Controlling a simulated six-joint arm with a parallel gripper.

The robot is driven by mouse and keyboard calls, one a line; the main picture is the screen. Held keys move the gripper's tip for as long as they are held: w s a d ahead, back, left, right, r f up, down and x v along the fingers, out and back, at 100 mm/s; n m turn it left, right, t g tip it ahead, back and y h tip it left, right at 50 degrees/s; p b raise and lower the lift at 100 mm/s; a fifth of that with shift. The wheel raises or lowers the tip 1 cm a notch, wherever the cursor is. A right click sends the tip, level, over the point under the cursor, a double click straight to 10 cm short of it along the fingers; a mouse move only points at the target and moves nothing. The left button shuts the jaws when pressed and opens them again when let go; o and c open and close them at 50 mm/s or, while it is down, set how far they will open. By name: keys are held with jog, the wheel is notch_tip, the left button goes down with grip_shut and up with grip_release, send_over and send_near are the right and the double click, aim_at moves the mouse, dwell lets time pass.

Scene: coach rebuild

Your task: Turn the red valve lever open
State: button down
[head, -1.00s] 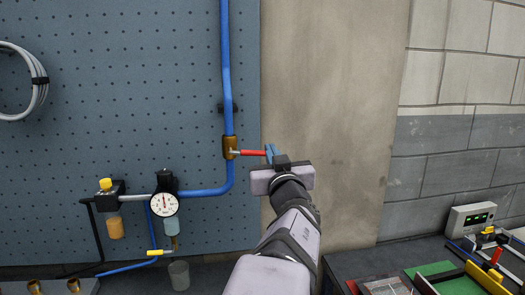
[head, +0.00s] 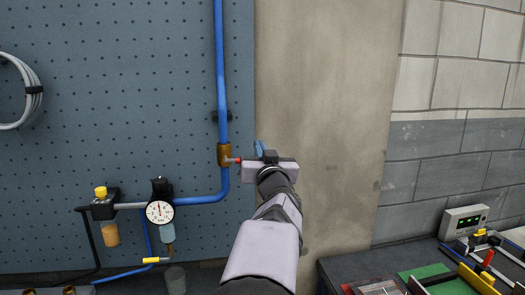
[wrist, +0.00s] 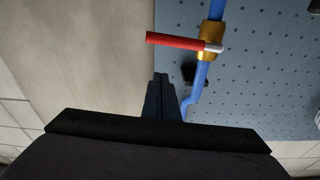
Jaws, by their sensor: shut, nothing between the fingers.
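The red valve lever (wrist: 177,41) sticks out sideways from a brass valve (head: 224,155) on the blue pipe (head: 220,70). In the head view the lever runs level to the right, and only a short red piece (head: 234,160) shows; the rest is behind my gripper. The brass valve also shows in the wrist view (wrist: 209,40). My gripper (head: 260,147) is shut and empty. In the head view its fingertips are just above the lever's line, near its free end. In the wrist view the fingertips (wrist: 161,78) are apart from the lever, with a gap between.
A pressure gauge (head: 160,211) and a regulator with a yellow knob (head: 102,200) are at lower left on the blue pegboard (head: 100,110). A bench (head: 335,270) with tools and a green mat (head: 428,275) stands at lower right. The plain wall panel (head: 330,100) right of the valve is clear.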

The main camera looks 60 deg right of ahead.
jog(key=f, duration=0.1)
jog(key=w+d+f+p, duration=0.1)
jog(key=f, duration=0.1)
jog(key=shift+w+d+f, duration=0.15)
jog(key=shift+w+f, duration=0.1)
jog(key=shift+w, duration=0.15)
